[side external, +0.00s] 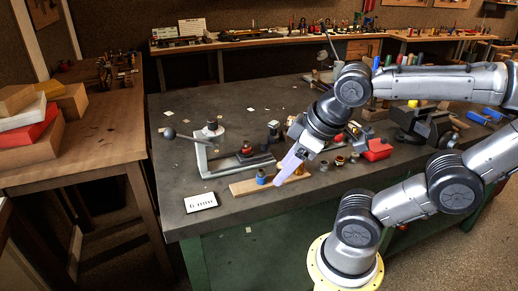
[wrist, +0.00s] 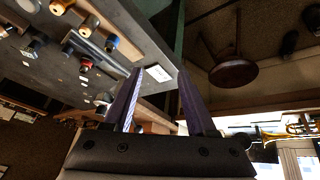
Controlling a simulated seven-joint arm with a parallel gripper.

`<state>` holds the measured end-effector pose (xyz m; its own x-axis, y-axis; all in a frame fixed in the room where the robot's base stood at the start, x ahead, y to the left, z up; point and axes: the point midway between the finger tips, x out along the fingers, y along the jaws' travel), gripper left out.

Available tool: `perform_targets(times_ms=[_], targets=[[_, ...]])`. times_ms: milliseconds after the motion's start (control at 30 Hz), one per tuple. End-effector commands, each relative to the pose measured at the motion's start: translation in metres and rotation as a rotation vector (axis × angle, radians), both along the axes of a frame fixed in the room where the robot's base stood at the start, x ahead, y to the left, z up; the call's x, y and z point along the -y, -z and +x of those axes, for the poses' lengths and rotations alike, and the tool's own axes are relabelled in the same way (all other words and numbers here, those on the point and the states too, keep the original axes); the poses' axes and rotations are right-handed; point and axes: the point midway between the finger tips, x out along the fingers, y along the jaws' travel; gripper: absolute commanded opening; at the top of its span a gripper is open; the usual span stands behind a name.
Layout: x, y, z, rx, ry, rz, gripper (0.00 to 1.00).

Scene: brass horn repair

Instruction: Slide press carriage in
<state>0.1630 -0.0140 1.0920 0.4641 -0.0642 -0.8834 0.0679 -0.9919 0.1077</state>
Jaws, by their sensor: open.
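The press appears to be the grey angled metal frame (side external: 203,162) on the dark bench, with a ball-ended lever (side external: 170,133) reaching left. A black piece with a red top (side external: 247,148) sits by its right-hand bar; I cannot tell whether this is the carriage. My gripper (side external: 279,182) points down and left, above the right end of a wooden strip. Its two purple fingers (wrist: 159,74) are spread in the wrist view, with nothing held between them. In the side view the fingers overlap and hide part of the strip.
The wooden strip (side external: 243,187) carries a blue-topped piece (side external: 261,177). A white "6 mm" card (side external: 201,202) lies near the front edge; a white card (wrist: 158,73) also shows between the fingers. A red box (side external: 377,150) and a dark vise (side external: 421,125) stand right.

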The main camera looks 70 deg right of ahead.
Motion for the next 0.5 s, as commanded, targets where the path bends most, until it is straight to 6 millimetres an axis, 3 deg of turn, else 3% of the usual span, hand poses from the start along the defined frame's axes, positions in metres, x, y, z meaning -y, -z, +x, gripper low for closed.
perform_targets(times_ms=[267, 500], targets=[[0.086, 0.015, -0.001, -0.248, -0.268, -0.560, 0.57], [0.145, 0.016, 0.021, -0.555, -0.611, -1.044, 0.57]])
